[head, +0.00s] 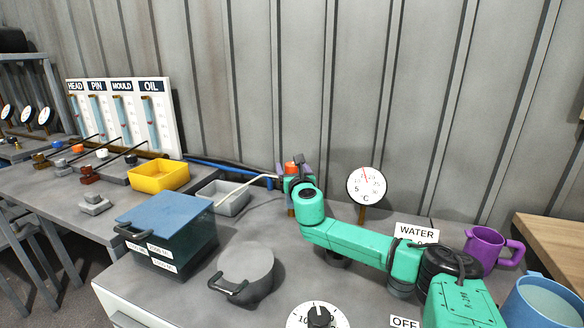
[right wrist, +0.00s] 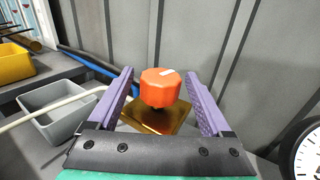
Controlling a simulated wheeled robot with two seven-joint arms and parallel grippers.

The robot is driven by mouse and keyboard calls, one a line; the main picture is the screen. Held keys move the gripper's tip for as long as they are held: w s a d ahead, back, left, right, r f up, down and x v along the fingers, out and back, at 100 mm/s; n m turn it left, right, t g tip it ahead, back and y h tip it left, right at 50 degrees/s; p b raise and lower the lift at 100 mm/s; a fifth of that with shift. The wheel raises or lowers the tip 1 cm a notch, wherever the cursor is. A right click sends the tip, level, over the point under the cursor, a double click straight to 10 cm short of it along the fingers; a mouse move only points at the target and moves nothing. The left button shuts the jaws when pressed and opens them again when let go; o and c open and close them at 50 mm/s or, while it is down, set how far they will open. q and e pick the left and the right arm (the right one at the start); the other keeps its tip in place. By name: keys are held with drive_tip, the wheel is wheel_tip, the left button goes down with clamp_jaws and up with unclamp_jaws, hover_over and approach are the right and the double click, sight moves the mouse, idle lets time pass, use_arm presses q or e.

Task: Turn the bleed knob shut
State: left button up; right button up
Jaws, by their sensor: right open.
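The bleed knob is an orange faceted knob (right wrist: 160,87) with a pale mark on its top. It sits on a square brass base (right wrist: 157,118) in the right wrist view. In the head view the knob (head: 291,168) shows only as a small orange patch at the back of the bench. My right gripper (right wrist: 159,74) is open, with one purple finger on each side of the knob and visible gaps between. In the head view the right gripper (head: 295,171) partly hides the knob and its base. My left gripper is not in view.
A grey bin (head: 223,197) and a pale hose (head: 240,189) lie left of the knob. A temperature gauge (head: 366,186) stands to its right. A lidded blue box (head: 167,235), a grey pot (head: 246,272) and a purple mug (head: 484,247) stand nearer. The ribbed wall is close behind.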

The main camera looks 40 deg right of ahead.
clamp_jaws()
drive_tip(key=n+t+y+b, duration=0.1)
drive_tip(key=n+y+b, duration=0.1)
drive_tip(key=y+b, duration=0.1)
drive_tip(key=shift+d+f+t, duration=0.1)
drive_tip(key=shift+f+t, duration=0.1)
drive_tip(key=shift+t, duration=0.2)
drive_tip(key=shift+r+n+y, duration=0.2)
drive_tip(key=shift+n+y, duration=0.3)
drive_tip(key=shift+y, duration=0.2)
drive_tip(key=shift+r, duration=0.1)
unclamp_jaws()
